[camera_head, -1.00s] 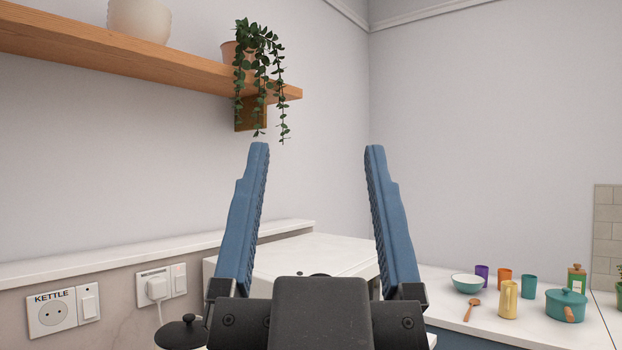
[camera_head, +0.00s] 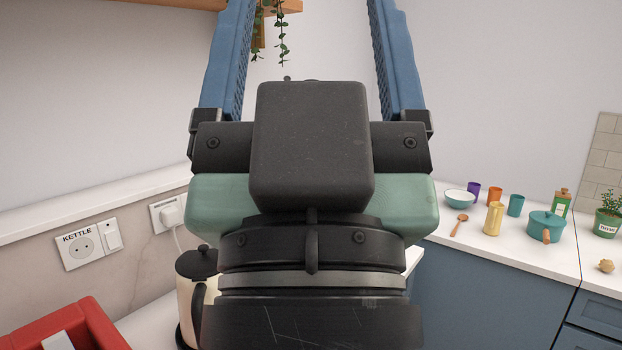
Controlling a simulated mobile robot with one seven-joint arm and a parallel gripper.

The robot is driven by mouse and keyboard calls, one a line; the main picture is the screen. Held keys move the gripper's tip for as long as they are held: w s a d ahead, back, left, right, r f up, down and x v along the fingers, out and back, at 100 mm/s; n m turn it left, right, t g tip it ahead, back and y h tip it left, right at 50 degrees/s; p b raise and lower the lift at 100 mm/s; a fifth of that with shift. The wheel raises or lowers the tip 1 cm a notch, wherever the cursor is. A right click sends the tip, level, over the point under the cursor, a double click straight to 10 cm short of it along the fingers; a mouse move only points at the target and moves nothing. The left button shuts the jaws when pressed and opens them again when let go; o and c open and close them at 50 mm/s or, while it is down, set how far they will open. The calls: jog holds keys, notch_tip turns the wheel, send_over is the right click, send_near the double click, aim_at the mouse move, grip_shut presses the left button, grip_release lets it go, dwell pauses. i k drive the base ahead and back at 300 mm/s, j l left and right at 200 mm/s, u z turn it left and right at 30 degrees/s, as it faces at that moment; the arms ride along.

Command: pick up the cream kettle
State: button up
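The cream kettle (camera_head: 185,303) stands low at the left of centre, with a black lid (camera_head: 197,262) and a dark handle. My arm hides its right side. My gripper (camera_head: 312,20) is large in the foreground, pointing up and away. Its two blue fingers are wide apart with nothing seen between them. The fingertips run out of the top of the picture. The gripper is apart from the kettle, above and to the right of it in the picture.
A red container (camera_head: 70,325) is at the lower left. A wall socket labelled KETTLE (camera_head: 80,250) and a plugged socket (camera_head: 170,214) are on the left wall. On the right counter stand a teal pot (camera_head: 545,227), a yellow jug (camera_head: 493,218), a bowl (camera_head: 460,197) and cups.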

aim_at(208, 307)
jog(key=u, duration=1.5)
jog(key=i+j, duration=0.45)
jog(key=j, duration=0.15)
jog(key=z, duration=0.35)
jog(key=i+j+z, duration=0.1)
jog(key=z, duration=0.3)
jog(key=j+z, duration=0.2)
jog(key=z, duration=0.15)
jog(key=i+z, duration=0.25)
jog(key=i+l+z, duration=0.1)
jog(key=i+z, duration=0.2)
